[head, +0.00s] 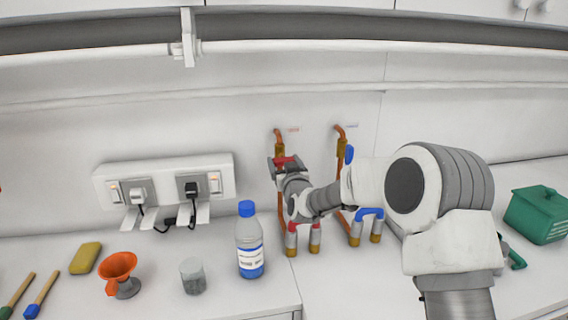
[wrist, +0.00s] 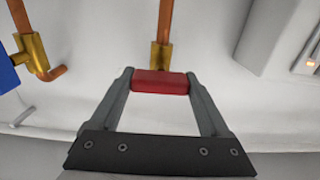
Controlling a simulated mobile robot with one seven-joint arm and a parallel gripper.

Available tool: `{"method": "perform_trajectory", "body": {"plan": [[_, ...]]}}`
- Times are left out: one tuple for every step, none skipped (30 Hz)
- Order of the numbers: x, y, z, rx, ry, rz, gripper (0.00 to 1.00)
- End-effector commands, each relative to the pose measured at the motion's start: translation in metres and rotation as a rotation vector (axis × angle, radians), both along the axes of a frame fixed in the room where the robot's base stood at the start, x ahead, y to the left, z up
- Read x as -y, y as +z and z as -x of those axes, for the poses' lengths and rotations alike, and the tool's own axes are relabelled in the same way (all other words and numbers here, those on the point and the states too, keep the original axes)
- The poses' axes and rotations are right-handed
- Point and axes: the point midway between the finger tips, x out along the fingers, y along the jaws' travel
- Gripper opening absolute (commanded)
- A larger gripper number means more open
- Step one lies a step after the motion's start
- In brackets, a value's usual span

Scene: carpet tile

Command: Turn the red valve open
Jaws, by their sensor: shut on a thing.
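The red valve handle (wrist: 160,83) lies between the two fingers of my gripper (wrist: 158,79) in the wrist view. The fingers are shut on its two ends. The handle lies crosswise to its copper pipe (wrist: 166,22), in front of a brass fitting (wrist: 160,56). In the head view the red handle (head: 286,161) shows just above my gripper (head: 285,166) at the left copper pipe.
A blue valve handle (head: 349,154) stands upright on the right pipe, close to my arm. A green box (head: 538,214) sits far right.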

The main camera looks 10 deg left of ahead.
Motion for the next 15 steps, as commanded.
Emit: {"method": "perform_trajectory", "body": {"plan": [[-0.0008, -0.0011, 0.0004, 0.007, 0.001, 0.009, 0.24], [-0.001, -0.0013, 0.0004, 0.01, 0.001, 0.017, 0.24], [-0.0013, -0.0019, 0.0005, 0.017, 0.001, 0.029, 0.24], [-0.0013, -0.0025, 0.0005, 0.023, 0.001, 0.041, 0.24], [-0.0011, -0.0031, 0.0003, 0.028, 0.001, 0.054, 0.24], [-0.0013, -0.0034, 0.0004, 0.039, 0.001, 0.073, 0.24], [-0.0014, -0.0034, 0.0005, 0.048, 0.001, 0.089, 0.24], [-0.0014, -0.0037, 0.0005, 0.057, 0.001, 0.107, 0.24], [-0.002, -0.0044, 0.0006, 0.069, 0.002, 0.133, 0.24], [-0.0016, -0.0047, 0.0004, 0.079, 0.001, 0.155, 0.24], [-0.0017, -0.0045, 0.0006, 0.092, 0.001, 0.176, 0.24], [-0.0023, -0.0049, 0.0009, 0.107, 0.002, 0.207, 0.24], [-0.0018, -0.0055, 0.0007, 0.118, 0.001, 0.232, 0.24], [-0.0021, -0.0054, 0.0009, 0.131, 0.001, 0.257, 0.24], [-0.0022, -0.0053, 0.001, 0.147, 0.001, 0.291, 0.24]]}}
